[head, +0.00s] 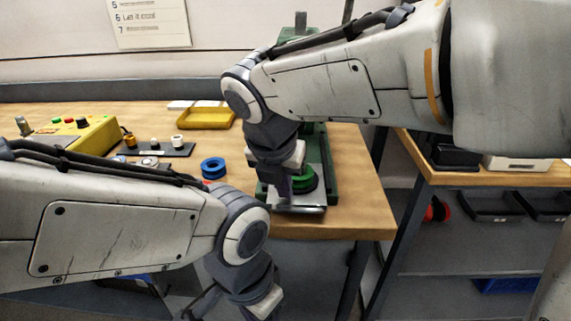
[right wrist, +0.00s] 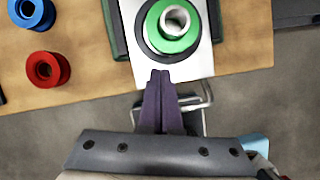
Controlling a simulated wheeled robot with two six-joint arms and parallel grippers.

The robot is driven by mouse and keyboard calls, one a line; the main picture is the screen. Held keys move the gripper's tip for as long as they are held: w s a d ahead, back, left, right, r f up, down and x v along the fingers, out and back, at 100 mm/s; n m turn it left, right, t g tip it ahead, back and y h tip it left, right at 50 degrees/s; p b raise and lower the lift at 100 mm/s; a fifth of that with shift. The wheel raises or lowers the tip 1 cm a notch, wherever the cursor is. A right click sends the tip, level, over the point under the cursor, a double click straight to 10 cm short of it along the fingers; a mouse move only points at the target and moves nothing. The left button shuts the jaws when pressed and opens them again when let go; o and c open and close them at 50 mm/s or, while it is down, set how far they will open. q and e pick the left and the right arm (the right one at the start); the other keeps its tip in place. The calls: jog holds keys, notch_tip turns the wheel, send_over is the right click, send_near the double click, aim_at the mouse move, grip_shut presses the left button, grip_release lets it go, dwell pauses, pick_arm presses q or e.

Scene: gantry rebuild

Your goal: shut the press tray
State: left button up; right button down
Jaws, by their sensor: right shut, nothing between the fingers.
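The press tray is a silver plate (right wrist: 198,64) that sticks out from the green press, with a wire handle (right wrist: 200,98) at its near end, past the table edge. In the head view the tray (head: 304,207) is partly hidden by my right gripper. A green ring-shaped part (right wrist: 172,42) with a pale metal core sits on the tray. My right gripper (right wrist: 161,75) is shut and empty, its fingertips over the tray's near end beside the handle; in the head view it points down there (head: 283,202). My left gripper (head: 235,308) is low at the bottom edge, partly cut off.
A blue spool (head: 212,168) and a red spool (right wrist: 46,69) stand on the table left of the press. The green press frame (head: 325,165) stands behind my right arm. A yellow tray (head: 206,118) and yellow control box (head: 75,140) are further left.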

dwell(0.3)
jog(key=shift+w+r+p, duration=0.1)
jog(key=shift+w+p, duration=0.2)
jog(key=shift+p, duration=0.05)
jog(key=w+p, duration=0.6)
jog(key=w, duration=0.2)
jog(key=shift+w+p, duration=0.25)
jog(key=shift+p, duration=0.1)
jog(key=shift+w+f, duration=0.2)
jog(key=shift+w, duration=0.05)
